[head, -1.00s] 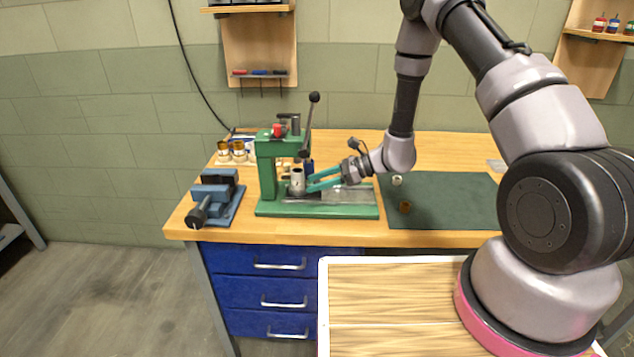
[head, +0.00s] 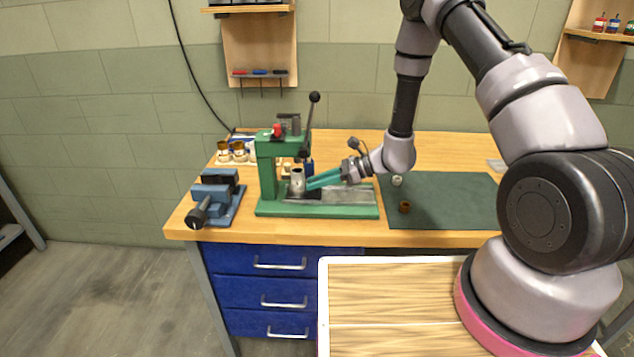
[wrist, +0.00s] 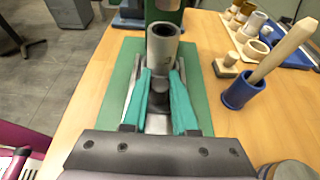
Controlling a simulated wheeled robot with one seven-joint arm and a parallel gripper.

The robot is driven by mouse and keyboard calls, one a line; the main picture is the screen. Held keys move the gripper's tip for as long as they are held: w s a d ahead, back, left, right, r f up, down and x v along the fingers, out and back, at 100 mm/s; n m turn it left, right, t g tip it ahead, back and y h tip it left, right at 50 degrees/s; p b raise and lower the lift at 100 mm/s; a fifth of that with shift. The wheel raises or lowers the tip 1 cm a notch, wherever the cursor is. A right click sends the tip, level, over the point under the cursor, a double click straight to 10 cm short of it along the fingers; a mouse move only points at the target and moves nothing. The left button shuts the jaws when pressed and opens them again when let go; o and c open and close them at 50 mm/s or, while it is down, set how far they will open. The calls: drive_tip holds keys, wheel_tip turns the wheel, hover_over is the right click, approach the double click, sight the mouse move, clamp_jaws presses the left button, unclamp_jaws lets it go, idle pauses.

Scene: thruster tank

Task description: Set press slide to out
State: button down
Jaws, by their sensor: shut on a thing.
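The green press (head: 267,175) stands on the bench, its base running to the right. The press slide shows as a grey strip (wrist: 157,123) between my fingers in the wrist view. A grey hollow cylinder (head: 298,181) stands upright at the press end, beneath or just in front of the head; it also shows in the wrist view (wrist: 162,45). My gripper (head: 312,183) reaches in from the right, low over the base. Its teal fingers are shut on a dark knob (wrist: 160,84) on the slide, just on my side of the cylinder. The fingers partly hide the knob.
A blue vise (head: 215,198) is left of the press. A green mat (head: 455,205) with two small parts lies to the right. A blue cup (wrist: 241,92) holding a wooden handle stands beside the press. The press lever (head: 309,125) rises above it.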

drive_tip(key=shift+d, duration=0.15)
idle(0.8)
drive_tip(key=d, duration=1.2)
drive_tip(key=shift+s, duration=0.2)
drive_tip(key=shift+d, duration=0.15)
drive_tip(key=c, duration=0.7)
unclamp_jaws()
drive_tip(key=v, duration=1.1)
drive_tip(key=shift+f, duration=0.1)
